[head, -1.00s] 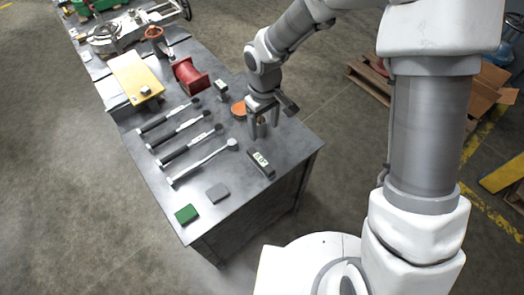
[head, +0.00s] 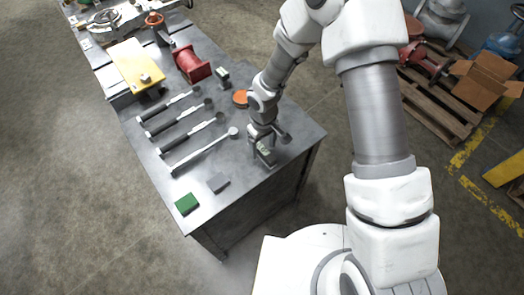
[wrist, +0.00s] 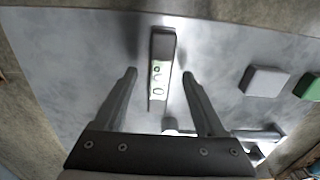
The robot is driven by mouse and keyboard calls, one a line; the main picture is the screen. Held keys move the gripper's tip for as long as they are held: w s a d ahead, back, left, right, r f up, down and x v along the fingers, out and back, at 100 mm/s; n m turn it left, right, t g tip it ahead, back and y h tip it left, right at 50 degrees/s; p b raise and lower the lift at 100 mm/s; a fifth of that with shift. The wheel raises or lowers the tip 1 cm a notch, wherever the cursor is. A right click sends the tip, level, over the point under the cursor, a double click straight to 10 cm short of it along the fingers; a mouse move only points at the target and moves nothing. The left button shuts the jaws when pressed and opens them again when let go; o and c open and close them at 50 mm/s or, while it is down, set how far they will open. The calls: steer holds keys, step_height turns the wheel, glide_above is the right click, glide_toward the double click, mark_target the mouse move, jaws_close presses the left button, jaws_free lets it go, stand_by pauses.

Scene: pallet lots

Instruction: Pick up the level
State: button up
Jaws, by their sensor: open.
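The level is a small dark grey block with a pale green display. In the wrist view the level (wrist: 162,48) lies on the grey table, long side pointing away, between my gripper's fingers in the picture. My gripper (wrist: 159,76) is open, one finger to each side of it, with a gap on both sides. In the head view my gripper (head: 264,158) is right over the level (head: 267,149), hiding most of it. I cannot tell how high the fingertips are above the tabletop.
The grey table (head: 215,155) holds several ratchet wrenches (head: 197,152) left of the gripper. A grey block (head: 218,183) and a green block (head: 187,204) lie near the front. An orange disc (head: 241,98), a small device (head: 222,77) and a red spool (head: 191,64) stand behind.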

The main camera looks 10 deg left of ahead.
step_height(320, 180, down, 2)
steer(key=shift+f, duration=0.2)
jaws_close()
stand_by(0.4)
